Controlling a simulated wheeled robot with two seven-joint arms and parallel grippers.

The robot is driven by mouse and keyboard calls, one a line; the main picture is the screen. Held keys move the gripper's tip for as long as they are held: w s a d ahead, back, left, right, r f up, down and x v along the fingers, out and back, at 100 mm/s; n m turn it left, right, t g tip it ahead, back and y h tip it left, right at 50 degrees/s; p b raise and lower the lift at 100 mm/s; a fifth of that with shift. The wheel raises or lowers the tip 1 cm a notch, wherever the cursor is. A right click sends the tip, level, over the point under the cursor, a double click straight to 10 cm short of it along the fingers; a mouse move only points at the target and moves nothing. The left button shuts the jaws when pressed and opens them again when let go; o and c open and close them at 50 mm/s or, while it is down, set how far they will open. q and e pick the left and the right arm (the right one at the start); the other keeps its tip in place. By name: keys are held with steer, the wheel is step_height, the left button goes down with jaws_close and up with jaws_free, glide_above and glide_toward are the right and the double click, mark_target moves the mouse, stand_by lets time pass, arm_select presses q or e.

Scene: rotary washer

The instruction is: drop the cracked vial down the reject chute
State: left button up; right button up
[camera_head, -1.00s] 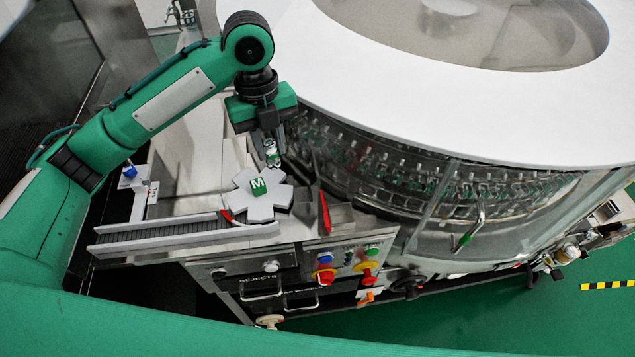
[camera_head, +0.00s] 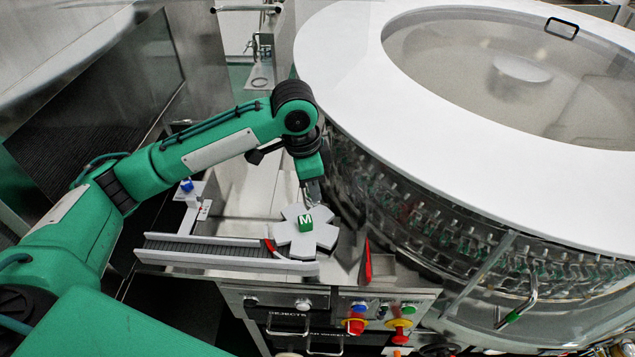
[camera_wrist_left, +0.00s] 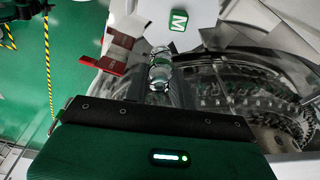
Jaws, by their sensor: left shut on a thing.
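My left gripper (camera_head: 312,192) is shut on a small clear glass vial (camera_wrist_left: 160,72). The vial shows between the fingers in the left wrist view; no crack can be made out at this size. In the head view the gripper points down just behind the grey star wheel (camera_head: 290,236), which has a green block marked M (camera_head: 305,222) on its hub. The vial is hard to make out there. A drawer front labelled REJECTS (camera_head: 287,322) is below the deck. I cannot tell the chute's mouth. My right gripper is not in view.
The large round washer (camera_head: 350,45) with rows of glass fills the right. A narrow conveyor (camera_head: 205,248) runs left of the star wheel. A red upright guide (camera_head: 366,262) stands right of it. Coloured buttons (camera_head: 398,323) are on the front panel.

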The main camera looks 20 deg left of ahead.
arm_select(q)
steer(key=a+f+n, duration=0.1)
steer(key=n, duration=0.3)
steer(key=w+a+n+y, duration=0.1)
steer(key=n, duration=0.3)
steer(key=w+a+f+n, duration=0.1)
steer(key=n, duration=0.2)
steer(key=shift+a+f+n+t+y, duration=0.1)
steer(key=shift+f+n+t+y, duration=0.2)
steer(key=shift+f+n+t, duration=0.1)
